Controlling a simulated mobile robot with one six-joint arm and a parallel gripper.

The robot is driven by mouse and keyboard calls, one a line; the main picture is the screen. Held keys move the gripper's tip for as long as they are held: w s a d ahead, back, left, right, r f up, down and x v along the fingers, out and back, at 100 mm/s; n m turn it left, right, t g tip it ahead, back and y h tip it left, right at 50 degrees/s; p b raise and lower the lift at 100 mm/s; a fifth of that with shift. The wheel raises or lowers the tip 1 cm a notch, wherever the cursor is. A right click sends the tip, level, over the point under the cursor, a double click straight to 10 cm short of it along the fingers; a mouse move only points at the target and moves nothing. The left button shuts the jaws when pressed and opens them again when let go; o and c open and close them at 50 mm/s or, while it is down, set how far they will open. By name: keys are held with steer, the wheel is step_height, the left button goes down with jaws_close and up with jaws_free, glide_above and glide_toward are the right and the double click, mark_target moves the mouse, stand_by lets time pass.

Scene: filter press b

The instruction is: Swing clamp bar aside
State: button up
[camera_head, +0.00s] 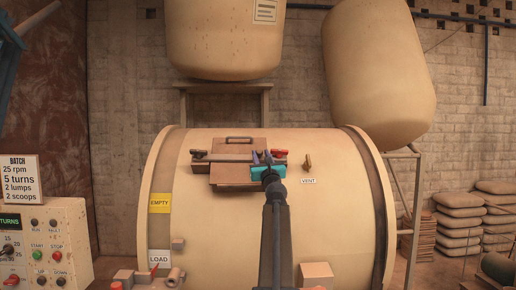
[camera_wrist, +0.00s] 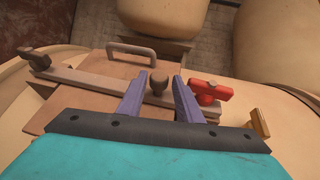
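The clamp bar (camera_head: 230,157) lies flat across the hatch cover (camera_head: 232,175) on top of the big cream drum. In the wrist view the bar (camera_wrist: 90,82) runs from a dark pivot knob (camera_wrist: 38,60) at left to a red handle (camera_wrist: 210,89) at right. A brown knob (camera_wrist: 157,83) stands on the bar near its right part. My gripper (camera_wrist: 159,80) is open, with one purple finger on each side of this knob. Gaps seem to show between knob and fingers. In the head view my gripper (camera_head: 262,157) is over the bar's right part, beside the red handle (camera_head: 279,153).
An arched handle (camera_wrist: 133,48) stands on the cover behind the bar. A small brass valve (camera_head: 307,162) above the VENT label is right of the hatch. A control panel (camera_head: 45,240) stands at left. Large vessels (camera_head: 223,40) hang behind the drum.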

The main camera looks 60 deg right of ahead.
mark_target(258, 150)
steer(key=shift+p+x, duration=0.8)
steer(key=shift+x, duration=2.6)
jaws_close()
steer(key=shift+a, duration=0.3)
steer(key=shift+d, duration=0.2)
steer(key=shift+s, duration=0.15)
